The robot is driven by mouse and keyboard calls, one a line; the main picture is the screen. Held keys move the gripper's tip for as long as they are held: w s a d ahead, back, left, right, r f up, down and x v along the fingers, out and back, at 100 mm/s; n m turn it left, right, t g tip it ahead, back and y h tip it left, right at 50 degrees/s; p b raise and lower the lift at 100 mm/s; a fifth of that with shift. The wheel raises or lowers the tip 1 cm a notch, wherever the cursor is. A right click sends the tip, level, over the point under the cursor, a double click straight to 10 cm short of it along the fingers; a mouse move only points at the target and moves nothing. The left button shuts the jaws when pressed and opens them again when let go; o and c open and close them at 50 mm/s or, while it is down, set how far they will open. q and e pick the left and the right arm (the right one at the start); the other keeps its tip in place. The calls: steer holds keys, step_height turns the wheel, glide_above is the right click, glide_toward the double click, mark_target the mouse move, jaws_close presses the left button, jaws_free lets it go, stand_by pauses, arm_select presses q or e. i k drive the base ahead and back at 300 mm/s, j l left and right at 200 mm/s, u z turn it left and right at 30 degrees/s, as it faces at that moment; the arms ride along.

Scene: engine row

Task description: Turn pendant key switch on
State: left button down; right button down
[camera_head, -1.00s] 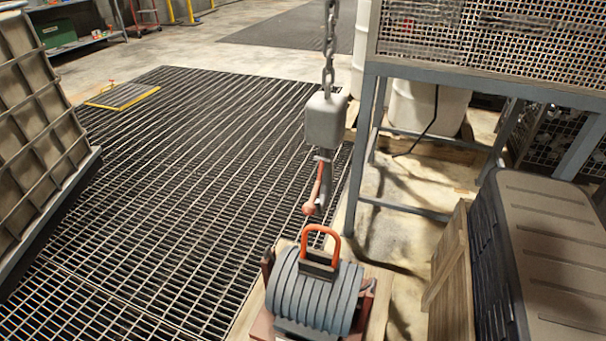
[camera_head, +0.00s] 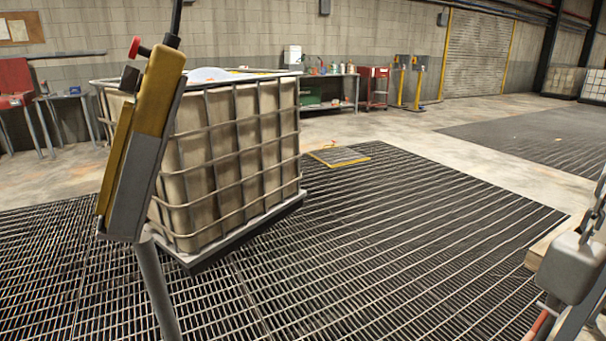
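The pendant (camera_head: 150,105) is close by at the left in the head view. It is a tilted yellow and grey box, seen from its side, with a dark cable at its top. A red button (camera_head: 138,47) sticks out to the left near its top. A small black knob (camera_head: 129,79) sticks out just below the button and may be the key switch; its setting cannot be read from this angle. The pendant's front face is mostly turned away. Neither of my grippers shows.
A grey post (camera_head: 160,295) runs down below the pendant. A caged tank (camera_head: 235,150) stands behind it. Dark floor grating (camera_head: 390,230) spreads widely in the middle. The grey hoist block (camera_head: 570,268) with its chain (camera_head: 598,215) hangs at the right edge.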

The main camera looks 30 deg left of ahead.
mark_target(131, 81)
steer(key=u, duration=1.75)
steer(key=k+l+u, duration=0.1)
